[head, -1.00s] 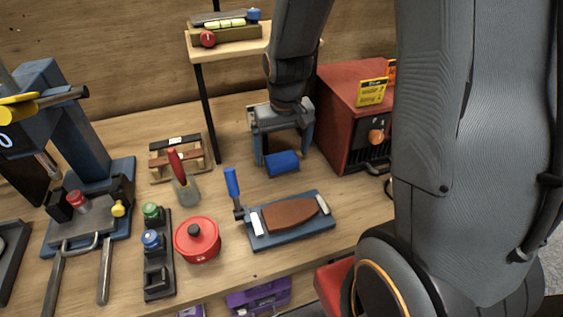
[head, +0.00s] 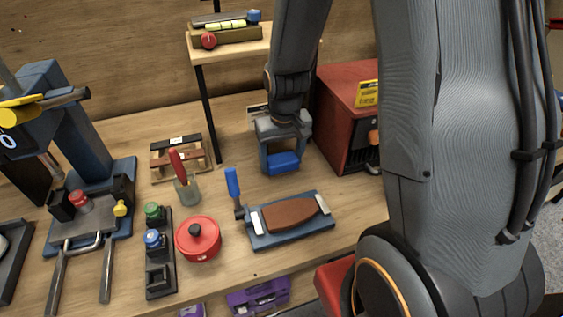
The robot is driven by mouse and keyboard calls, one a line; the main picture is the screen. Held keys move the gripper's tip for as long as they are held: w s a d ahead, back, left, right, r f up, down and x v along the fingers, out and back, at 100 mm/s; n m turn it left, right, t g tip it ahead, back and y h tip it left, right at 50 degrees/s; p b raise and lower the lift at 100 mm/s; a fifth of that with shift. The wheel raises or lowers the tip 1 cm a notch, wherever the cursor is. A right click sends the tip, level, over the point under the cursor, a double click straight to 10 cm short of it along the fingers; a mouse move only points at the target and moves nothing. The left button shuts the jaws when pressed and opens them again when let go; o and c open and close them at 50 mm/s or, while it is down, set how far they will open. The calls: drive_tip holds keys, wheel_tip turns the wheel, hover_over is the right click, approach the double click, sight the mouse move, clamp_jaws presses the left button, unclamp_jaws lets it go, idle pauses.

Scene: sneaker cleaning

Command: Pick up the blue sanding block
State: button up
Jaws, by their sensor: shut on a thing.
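The blue sanding block (head: 284,162) is a small bright blue block on the wooden workbench, behind the clamped brown sole. My gripper (head: 285,158) points down over it, with one finger on each side. The fingers are shut on the block. I cannot tell whether the block still touches the bench.
A blue fixture (head: 262,237) holds a brown sole (head: 290,214) in front of the block. A red box (head: 346,115) stands close on the right. A red lidded pot (head: 198,239), a glass with a red-handled brush (head: 187,190) and a shelf (head: 228,46) stand left.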

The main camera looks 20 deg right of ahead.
sight(282, 158)
drive_tip(key=shift+r, duration=0.1)
wheel_tip(282, 158, up, 10)
drive_tip(key=shift+f+b, duration=0.1)
drive_tip(key=shift+b, duration=0.5)
